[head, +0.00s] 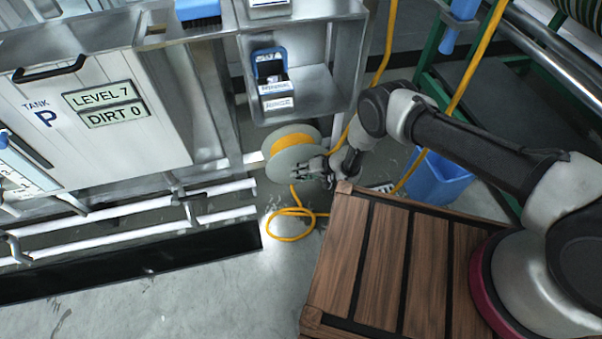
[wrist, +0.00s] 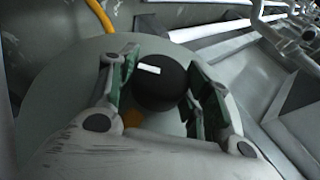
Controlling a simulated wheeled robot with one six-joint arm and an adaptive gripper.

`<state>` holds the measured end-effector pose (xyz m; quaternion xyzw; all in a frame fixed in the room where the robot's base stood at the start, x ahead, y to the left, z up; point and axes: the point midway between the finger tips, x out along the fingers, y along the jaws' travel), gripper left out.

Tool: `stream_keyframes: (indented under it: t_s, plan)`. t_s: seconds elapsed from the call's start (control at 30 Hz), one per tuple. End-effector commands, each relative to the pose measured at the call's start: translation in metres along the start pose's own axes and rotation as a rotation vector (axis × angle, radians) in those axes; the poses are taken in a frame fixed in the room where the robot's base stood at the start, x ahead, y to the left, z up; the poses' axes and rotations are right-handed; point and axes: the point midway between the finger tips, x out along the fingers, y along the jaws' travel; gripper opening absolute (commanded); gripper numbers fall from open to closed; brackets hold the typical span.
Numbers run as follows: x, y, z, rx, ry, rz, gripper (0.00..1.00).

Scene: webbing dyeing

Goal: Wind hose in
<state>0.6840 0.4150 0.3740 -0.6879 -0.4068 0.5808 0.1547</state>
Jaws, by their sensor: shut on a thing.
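A hose reel (head: 292,157) with grey-green discs and yellow hose wound on it is mounted low beside the metal frame in the head view. The reel's disc (wrist: 72,75) fills much of the wrist view. My gripper (head: 325,170) is at the reel's face. In the wrist view my gripper (wrist: 162,92) has its two fingers on either side of a dark round knob (wrist: 160,84) with a white mark, and is shut on it. Loose yellow hose (head: 290,224) lies in a loop on the floor below the reel. Yellow hose (wrist: 99,14) also shows at the top of the wrist view.
A tank marked P (head: 110,110) and white pipes (head: 120,210) stand at left. A slatted wooden crate (head: 385,262) is below my arm. A blue bin (head: 437,178) stands behind it. A metal shelf (head: 318,95) is above the reel. Floor is clear at lower left.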

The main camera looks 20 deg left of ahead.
Motion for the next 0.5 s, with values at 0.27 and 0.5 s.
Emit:
stream_keyframes:
  t_s: [0.27, 0.5]
  plan:
    - [-0.0001, 0.0028, 0.0001, 0.069, 0.002, -0.162, 0.25]
    - [0.0002, 0.0024, 0.0003, 0.1, 0.001, -0.238, 0.25]
